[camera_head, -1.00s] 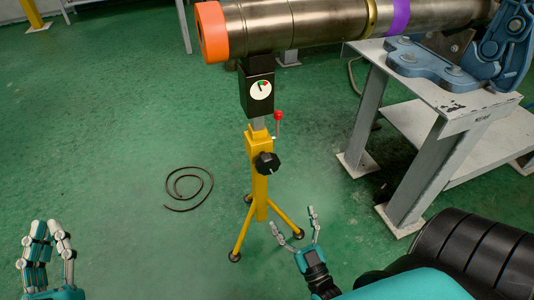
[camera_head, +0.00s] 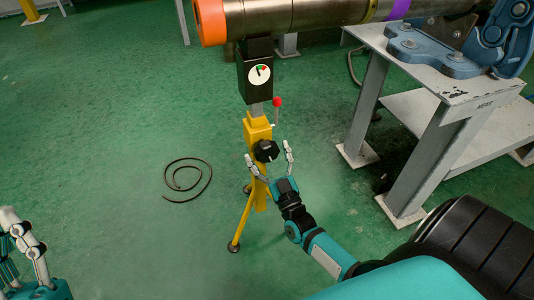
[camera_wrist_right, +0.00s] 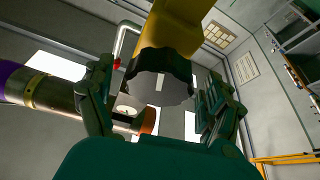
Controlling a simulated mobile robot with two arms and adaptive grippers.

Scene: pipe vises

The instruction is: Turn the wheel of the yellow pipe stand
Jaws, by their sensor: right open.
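The yellow pipe stand (camera_head: 258,133) stands on the floor in the middle of the head view, with the black wheel (camera_head: 266,151) on its post. My right gripper (camera_head: 269,153) is open, its fingers on either side of the wheel and not closed on it. In the right wrist view the dark, lobed wheel (camera_wrist_right: 160,75) lies ahead between the spread fingers, below the yellow post (camera_wrist_right: 178,25). Contact with the wheel cannot be told. My left gripper (camera_head: 24,240) is at the lower left edge, partly cut off, far from the stand.
A steel pipe (camera_head: 300,18) with an orange end cap (camera_head: 210,22) lies above the stand's gauge box (camera_head: 257,78). A red-knobbed lever (camera_head: 277,102) rises beside the post. A grey table (camera_head: 440,95) stands right. A cable coil (camera_head: 188,180) lies on open floor to the left.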

